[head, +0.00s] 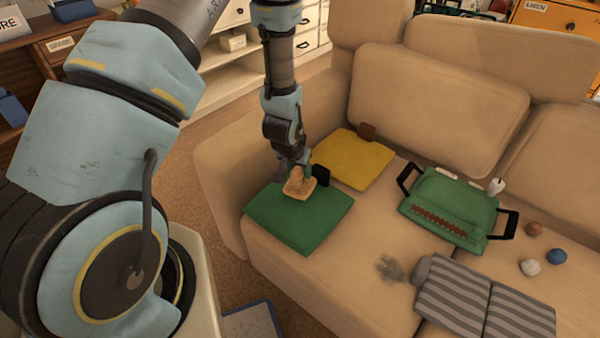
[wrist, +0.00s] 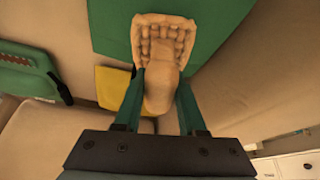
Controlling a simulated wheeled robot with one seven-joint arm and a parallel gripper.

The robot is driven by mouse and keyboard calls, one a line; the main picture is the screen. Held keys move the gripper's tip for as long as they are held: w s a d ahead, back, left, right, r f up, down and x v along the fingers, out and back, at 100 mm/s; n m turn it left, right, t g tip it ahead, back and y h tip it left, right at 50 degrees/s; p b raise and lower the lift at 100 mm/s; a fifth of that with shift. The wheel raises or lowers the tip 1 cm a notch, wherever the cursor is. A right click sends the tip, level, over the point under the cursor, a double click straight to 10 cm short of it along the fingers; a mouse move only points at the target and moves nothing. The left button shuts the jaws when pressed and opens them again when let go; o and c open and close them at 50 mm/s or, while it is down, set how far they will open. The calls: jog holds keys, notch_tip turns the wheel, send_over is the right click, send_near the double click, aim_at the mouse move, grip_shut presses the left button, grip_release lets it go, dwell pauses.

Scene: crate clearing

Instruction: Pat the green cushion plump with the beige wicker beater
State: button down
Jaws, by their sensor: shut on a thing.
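The green cushion (head: 300,226) lies flat on the left end of the beige sofa seat. It also fills the upper middle of the wrist view (wrist: 215,25). My gripper (head: 303,176) is above the cushion, near its far edge. In the wrist view my gripper (wrist: 160,100) is shut on the handle of the beige wicker beater (wrist: 164,38), with a finger on each side. The beater's woven head points away from the gripper, over the cushion; it also shows small in the head view (head: 299,187). I cannot tell whether the head touches the cushion.
A yellow cushion (head: 352,160) lies just behind the green one. A green bag (head: 448,208) with black handles, a grey striped item (head: 482,300), a grey tuft (head: 390,268) and several small balls (head: 556,256) lie to the right. Bare seat separates them from the green cushion.

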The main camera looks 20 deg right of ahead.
notch_tip(320, 180, up, 2)
jog(key=shift+r+p, duration=0.15)
jog(key=shift+p, duration=0.3)
jog(key=shift+s+a, duration=0.1)
jog(key=shift+s, duration=0.4)
jog(key=s+a, duration=0.2)
jog(key=s, duration=0.4)
jog(key=shift+s+b, duration=0.2)
jog(key=shift+b, duration=0.2)
jog(key=shift+f, duration=0.2)
jog(key=shift+f+b, duration=2.5)
jog(key=shift+f, duration=0.5)
notch_tip(320, 180, up, 6)
jog(key=p, duration=0.5)
jog(key=shift+r, duration=0.15)
